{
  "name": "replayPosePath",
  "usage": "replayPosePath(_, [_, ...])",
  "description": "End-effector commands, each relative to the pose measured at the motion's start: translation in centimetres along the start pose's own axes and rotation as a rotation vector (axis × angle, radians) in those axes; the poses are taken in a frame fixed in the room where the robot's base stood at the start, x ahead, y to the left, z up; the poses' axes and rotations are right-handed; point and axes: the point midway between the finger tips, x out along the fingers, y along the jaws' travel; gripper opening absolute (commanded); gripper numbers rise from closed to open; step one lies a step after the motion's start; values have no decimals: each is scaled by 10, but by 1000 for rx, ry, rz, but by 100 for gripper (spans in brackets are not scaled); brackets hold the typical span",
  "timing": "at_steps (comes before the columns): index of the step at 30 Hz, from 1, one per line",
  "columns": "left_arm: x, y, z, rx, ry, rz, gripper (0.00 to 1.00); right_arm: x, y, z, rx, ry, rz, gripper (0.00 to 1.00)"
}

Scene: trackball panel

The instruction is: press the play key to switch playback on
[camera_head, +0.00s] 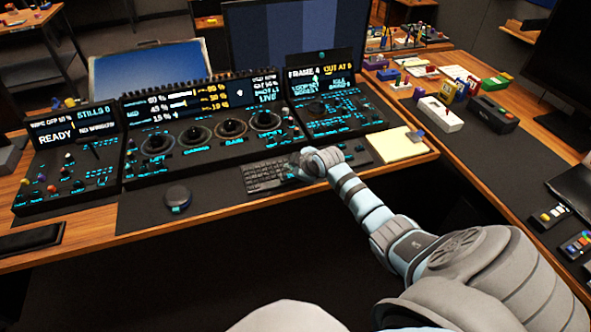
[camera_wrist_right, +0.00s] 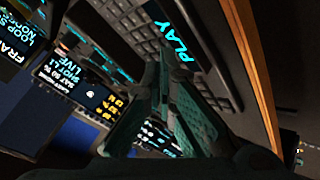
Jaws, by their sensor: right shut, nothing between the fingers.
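The play key, a dark key with a glowing cyan PLAY label (camera_wrist_right: 181,34), lies at the end of the keyboard in the right wrist view. In the head view my forearm and hand hide that key. The dark keyboard (camera_head: 262,177) lies on the desk in front of the consoles. My right gripper (camera_wrist_right: 163,60) is shut and empty, its tips close beside the PLAY label. I cannot tell whether they touch the key. In the head view the right gripper (camera_head: 297,166) is low over the keyboard, partly hidden by my wrist. My left gripper does not show.
Behind the keyboard stand consoles with lit screens and dials (camera_head: 231,128). A yellow notepad (camera_head: 398,146) lies to the right, and a dark round trackball puck (camera_head: 177,197) to the left. The dark desk mat (camera_head: 145,212) is clear around the puck.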

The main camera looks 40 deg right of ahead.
Motion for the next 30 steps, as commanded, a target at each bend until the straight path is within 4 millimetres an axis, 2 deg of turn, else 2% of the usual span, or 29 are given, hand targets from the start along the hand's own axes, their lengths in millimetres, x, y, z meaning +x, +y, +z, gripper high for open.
replayPosePath(30, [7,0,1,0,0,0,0,8,-6,6,1,0,0,0])
